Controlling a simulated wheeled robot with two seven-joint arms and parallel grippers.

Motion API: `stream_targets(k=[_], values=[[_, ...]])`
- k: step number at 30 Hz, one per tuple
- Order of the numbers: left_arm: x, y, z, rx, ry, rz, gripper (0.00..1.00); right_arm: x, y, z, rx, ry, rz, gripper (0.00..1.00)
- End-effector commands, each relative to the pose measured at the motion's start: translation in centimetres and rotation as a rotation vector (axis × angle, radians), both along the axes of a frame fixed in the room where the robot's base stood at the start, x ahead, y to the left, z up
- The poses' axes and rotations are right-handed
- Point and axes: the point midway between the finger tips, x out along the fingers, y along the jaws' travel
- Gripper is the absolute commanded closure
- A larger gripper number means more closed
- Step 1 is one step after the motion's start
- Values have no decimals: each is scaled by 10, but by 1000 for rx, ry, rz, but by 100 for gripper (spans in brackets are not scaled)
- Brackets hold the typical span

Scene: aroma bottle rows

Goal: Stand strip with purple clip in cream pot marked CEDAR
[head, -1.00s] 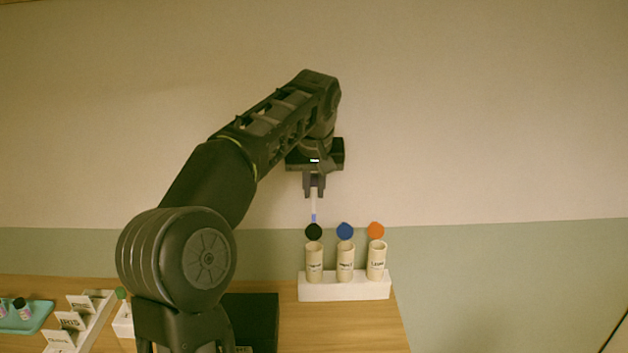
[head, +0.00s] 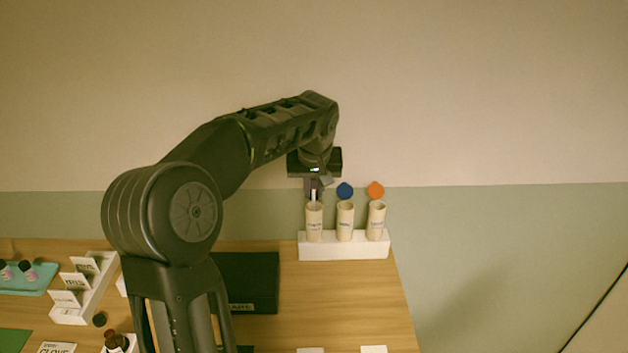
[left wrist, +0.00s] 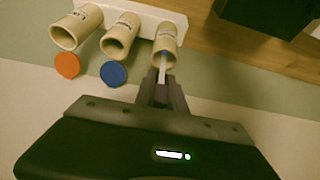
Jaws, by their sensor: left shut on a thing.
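My left gripper (head: 313,188) is shut on a thin white strip (head: 314,197), directly above the leftmost of three cream pots (head: 314,224). The strip points down and its lower end is at or inside that pot's mouth. In the left wrist view the gripper (left wrist: 161,88) holds the strip (left wrist: 163,66), which reaches into the mouth of the right-hand pot (left wrist: 166,42) there, with a bluish-purple band on it. How deep it sits is hidden. The pot labels are too small to read surely. My right gripper is not in view.
The pots stand in a white rack (head: 345,249), with blue (head: 345,190) and orange (head: 376,190) discs behind two of them. A black box (head: 248,280) lies to their left. Card holders (head: 86,290) and a teal tray (head: 27,279) are further left. Wall lies behind.

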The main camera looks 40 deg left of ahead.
Motion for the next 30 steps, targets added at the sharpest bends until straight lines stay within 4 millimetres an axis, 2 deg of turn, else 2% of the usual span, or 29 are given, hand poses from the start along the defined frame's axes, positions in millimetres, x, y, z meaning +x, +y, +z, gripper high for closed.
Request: stream_targets(k=[10,11,19,30], values=[[0,0,-2,0,0,0,100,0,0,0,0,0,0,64],[0,0,-2,0,0,0,82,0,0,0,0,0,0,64],[0,0,-2,0,0,0,60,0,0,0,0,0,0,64],[0,0,-2,0,0,0,59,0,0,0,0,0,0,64]])
